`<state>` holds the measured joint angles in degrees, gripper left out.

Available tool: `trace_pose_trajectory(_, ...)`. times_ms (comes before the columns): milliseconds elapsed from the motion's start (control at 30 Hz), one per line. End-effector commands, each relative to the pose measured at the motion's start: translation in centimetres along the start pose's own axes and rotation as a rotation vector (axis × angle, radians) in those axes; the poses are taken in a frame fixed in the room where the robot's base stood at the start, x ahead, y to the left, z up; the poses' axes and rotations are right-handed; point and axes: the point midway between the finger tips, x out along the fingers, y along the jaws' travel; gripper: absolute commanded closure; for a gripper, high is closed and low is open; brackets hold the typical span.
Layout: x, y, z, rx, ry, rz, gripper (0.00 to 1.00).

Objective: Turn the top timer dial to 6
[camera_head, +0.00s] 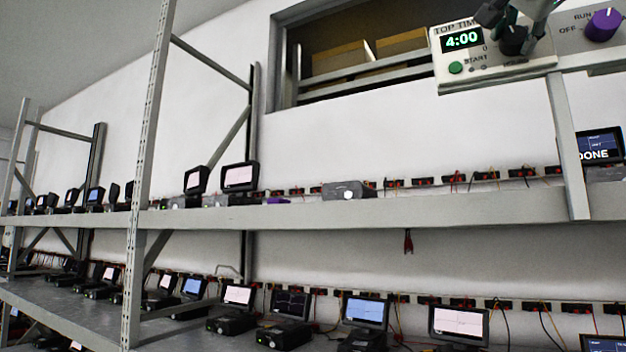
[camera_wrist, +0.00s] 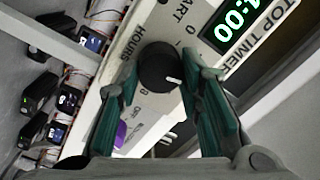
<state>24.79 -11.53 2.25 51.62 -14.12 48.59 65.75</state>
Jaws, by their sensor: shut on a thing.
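The top timer panel (camera_head: 490,75) is a pale box at the upper right in the head view. Its green display (camera_head: 462,40) reads 4:00. The black timer dial (camera_head: 513,41) sits right of the display, partly covered by my gripper (camera_head: 514,14). In the wrist view the dial (camera_wrist: 157,66) is between the two green fingers of my gripper (camera_wrist: 160,72), which is shut on it. A white pointer mark shows on the dial's lower right side. A 0 and the word HOURS are printed near it; most other scale numbers are hidden.
A green START button (camera_head: 455,68) is below the display. A purple RUN/OFF knob (camera_head: 603,25) is right of the dial; it also shows in the wrist view (camera_wrist: 121,132). Grey shelves (camera_head: 400,210) below carry several small screen units. A rack post (camera_head: 566,145) stands below the panel.

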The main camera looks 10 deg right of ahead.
Motion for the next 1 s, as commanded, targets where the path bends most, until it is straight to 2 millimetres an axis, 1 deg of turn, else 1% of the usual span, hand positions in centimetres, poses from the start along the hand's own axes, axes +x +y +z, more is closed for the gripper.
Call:
trace_pose_trajectory(600,0.03,0.3,0.1,0.574,0.026,0.007,0.94)
trace_pose_trajectory(800,0.01,0.28,0.16,0.727,0.031,0.008,0.94)
trace_pose_trajectory(1000,0.03,0.34,0.18,0.834,0.036,0.01,0.94)
